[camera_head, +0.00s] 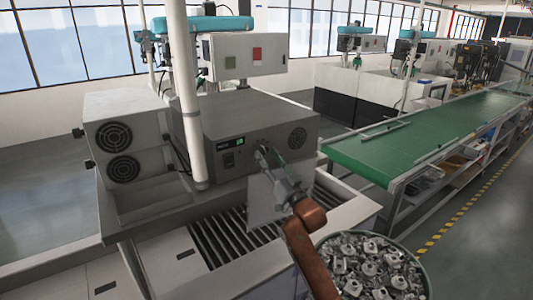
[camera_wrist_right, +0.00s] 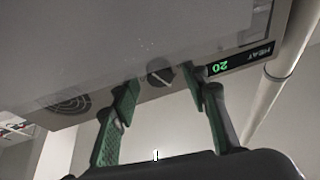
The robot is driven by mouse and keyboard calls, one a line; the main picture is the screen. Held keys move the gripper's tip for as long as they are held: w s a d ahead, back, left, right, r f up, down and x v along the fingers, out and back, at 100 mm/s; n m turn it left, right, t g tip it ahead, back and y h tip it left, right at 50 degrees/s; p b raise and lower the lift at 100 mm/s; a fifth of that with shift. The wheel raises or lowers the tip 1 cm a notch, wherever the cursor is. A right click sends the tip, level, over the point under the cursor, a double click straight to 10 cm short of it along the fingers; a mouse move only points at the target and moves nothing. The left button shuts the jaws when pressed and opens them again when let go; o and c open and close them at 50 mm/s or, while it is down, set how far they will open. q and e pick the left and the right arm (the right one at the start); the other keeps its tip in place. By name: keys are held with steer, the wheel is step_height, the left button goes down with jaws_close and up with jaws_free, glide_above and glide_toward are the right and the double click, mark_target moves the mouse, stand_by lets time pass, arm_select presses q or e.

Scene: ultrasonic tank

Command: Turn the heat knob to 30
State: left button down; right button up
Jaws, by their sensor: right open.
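The heat knob (camera_wrist_right: 160,72) is a round dark dial with a pale line across it, on the front of the grey control box (camera_head: 262,115). In the wrist view it lies just beyond and between the fingertips of my right gripper (camera_wrist_right: 161,84), which is open and empty. A visible gap separates it from both fingers. In the head view my right gripper (camera_head: 264,154) is at the box front and hides the knob. The green display (camera_head: 234,142) beside it appears upside down in the wrist view (camera_wrist_right: 219,67) and reads about 20, with a HEAT label. My left gripper is out of view.
A white pole (camera_head: 190,110) stands left of the display. A twin-fan unit (camera_head: 120,145) stands further left. A slatted opening (camera_head: 225,240) lies below the box. A round bin of metal parts (camera_head: 370,268) is at the front right, and a green conveyor (camera_head: 430,130) behind it.

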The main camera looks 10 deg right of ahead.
steer(key=shift+x, duration=0.85)
steer(key=shift+c, duration=0.4)
jaws_close()
